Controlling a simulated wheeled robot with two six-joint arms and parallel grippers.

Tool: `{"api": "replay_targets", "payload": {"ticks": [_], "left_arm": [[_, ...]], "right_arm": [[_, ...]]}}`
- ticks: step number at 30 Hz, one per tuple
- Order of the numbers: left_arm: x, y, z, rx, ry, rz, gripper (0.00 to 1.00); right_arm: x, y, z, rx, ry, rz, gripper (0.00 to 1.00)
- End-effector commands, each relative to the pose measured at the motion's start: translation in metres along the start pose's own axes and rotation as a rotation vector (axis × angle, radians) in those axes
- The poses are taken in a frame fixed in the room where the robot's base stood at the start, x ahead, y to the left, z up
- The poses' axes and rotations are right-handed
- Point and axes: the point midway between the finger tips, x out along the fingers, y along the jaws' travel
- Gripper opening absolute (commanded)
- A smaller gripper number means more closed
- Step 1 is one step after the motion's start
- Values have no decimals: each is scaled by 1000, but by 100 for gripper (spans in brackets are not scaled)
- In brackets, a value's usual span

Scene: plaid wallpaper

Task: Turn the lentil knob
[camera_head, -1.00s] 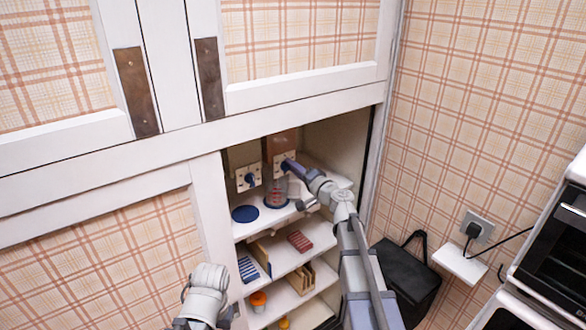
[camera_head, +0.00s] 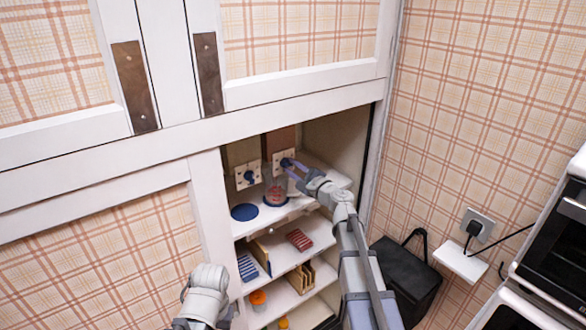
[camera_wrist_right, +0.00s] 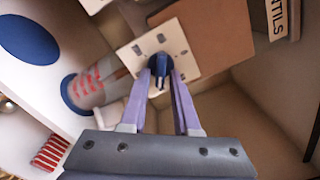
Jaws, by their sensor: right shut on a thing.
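The lentil knob is a small blue knob (camera_wrist_right: 158,65) on a white plate (camera_wrist_right: 181,48) fixed to a brown dispenser (camera_wrist_right: 213,22). In the right wrist view, a partly cropped label (camera_wrist_right: 278,18) reads "TILS". My right gripper (camera_head: 291,165) reaches into the cupboard, its two purple fingers closed on the knob from either side. The fingers also show in the right wrist view (camera_wrist_right: 160,78). A second blue knob (camera_head: 249,177) on a white plate sits to its left. My left gripper (camera_head: 204,322) is low in the head view, cut off by the bottom edge, its fingers unclear.
A clear container with red print (camera_head: 275,188) stands on a blue disc below the lentil knob. An empty blue disc (camera_head: 244,212) lies to its left. Lower shelves hold a red striped item (camera_head: 299,240) and several small things. A black bag (camera_head: 408,275) stands right of the cupboard.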

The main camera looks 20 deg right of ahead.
Motion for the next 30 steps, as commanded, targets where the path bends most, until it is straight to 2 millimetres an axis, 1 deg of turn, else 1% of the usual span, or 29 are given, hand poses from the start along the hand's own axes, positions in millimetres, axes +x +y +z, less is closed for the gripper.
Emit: {"api": "replay_targets", "payload": {"ticks": [18, 24, 30], "left_arm": [[4, 0, 0, 0, 0, 0, 46], [5, 0, 0, 0, 0, 0, 46], [5, 0, 0, 0, 0, 0, 46]], "right_arm": [[-1, 7, 2, 580, 1, 2, 0], [-1, 9, 3, 749, 1, 2, 0], [-1, 10, 4, 882, 2, 2, 0]]}}
